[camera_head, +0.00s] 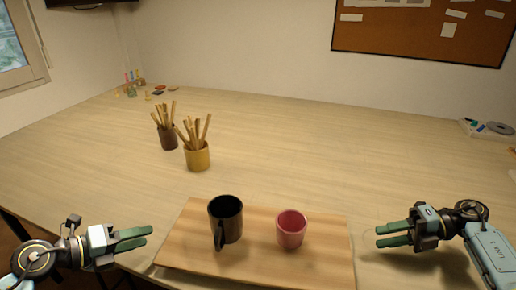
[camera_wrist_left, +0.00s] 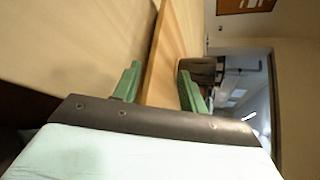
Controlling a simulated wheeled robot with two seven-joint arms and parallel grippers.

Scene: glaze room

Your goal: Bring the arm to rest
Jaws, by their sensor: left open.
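My left gripper (camera_head: 149,236) is at the lower left in the head view, beside the left edge of a wooden board (camera_head: 180,245). Its green fingers are apart with nothing between them, and the left wrist view shows the open gap (camera_wrist_left: 158,88). My right gripper (camera_head: 377,237) is to the right of the board, over the table, with its two fingers slightly apart and empty. A black mug (camera_head: 228,220) stands upright on the board, its handle toward me. A pink cup (camera_head: 291,230) stands upright to its right. Neither gripper touches them.
A yellow pot (camera_head: 197,158) and a brown pot (camera_head: 168,138), both holding wooden tools, stand on the table (camera_head: 310,150) behind the board. Small bottles (camera_head: 130,85) stand at the far left corner. A tray (camera_head: 487,129) lies at the right edge. The middle is clear.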

